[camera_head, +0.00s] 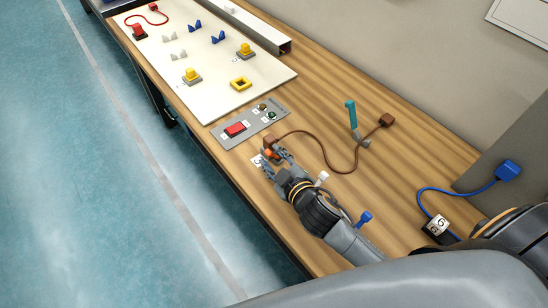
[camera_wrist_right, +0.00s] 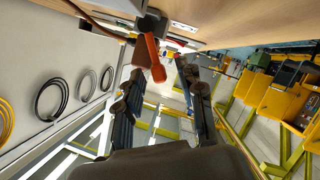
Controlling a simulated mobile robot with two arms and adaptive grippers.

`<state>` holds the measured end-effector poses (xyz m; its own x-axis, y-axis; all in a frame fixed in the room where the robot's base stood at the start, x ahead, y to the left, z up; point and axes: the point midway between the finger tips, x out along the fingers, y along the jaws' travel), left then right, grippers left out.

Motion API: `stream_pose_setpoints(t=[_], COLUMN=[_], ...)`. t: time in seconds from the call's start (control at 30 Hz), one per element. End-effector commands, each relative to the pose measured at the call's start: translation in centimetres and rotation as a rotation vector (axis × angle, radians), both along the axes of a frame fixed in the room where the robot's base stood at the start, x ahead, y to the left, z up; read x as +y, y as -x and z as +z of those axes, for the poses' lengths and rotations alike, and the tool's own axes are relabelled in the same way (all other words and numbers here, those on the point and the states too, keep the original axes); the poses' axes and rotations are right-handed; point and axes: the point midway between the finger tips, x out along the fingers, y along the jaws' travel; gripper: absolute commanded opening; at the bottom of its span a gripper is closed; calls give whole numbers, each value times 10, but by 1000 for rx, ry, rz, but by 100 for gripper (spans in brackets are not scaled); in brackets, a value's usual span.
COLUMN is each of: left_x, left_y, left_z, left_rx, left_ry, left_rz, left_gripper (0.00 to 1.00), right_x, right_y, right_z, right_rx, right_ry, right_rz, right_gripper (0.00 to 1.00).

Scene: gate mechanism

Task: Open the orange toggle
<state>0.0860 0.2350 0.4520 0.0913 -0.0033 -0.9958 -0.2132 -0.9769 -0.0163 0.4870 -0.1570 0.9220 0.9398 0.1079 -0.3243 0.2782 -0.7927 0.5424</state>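The orange toggle (camera_head: 272,154) is a small orange lever by a brown block (camera_head: 268,141) on the wooden table, partly hidden by my right gripper (camera_head: 273,161). In the right wrist view the orange toggle (camera_wrist_right: 154,57) shows as a rounded lever between the two fingertips, nearer the left finger. My right gripper (camera_wrist_right: 163,68) is open, with a wide gap between its fingers and clear space to the lever's right. Whether the left finger touches the lever I cannot tell. My left gripper is not in view.
A grey panel with a red button (camera_head: 235,129) lies beside the toggle. A brown cable (camera_head: 325,160) runs to a brown plug (camera_head: 387,120). A teal-handled lever (camera_head: 351,114) and a blue-tipped lever (camera_head: 364,218) stand on the table. A white board (camera_head: 215,95) lies farther back.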

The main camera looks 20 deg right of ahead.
Motion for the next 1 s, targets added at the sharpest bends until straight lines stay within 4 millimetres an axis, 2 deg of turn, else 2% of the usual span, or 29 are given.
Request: stream_pose_setpoints(t=[0.27, 0.37, 0.7, 0.83, 1.0], left_x=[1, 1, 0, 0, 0], left_y=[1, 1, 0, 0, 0], left_z=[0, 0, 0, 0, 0], left_rx=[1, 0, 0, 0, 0], left_ry=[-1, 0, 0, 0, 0], left_rz=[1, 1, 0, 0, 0], left_gripper=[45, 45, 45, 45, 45], right_x=[-1, -2, -10, -11, -13], right_y=[4, 17, 83, 100, 111], right_z=[2, 6, 27, 33, 38], right_rx=[-2, -1, 3, 3, 0], right_ry=[0, 0, -1, -2, 0], right_rz=[0, 1, -2, 0, 0], right_gripper=[38, 38, 38, 38, 38])
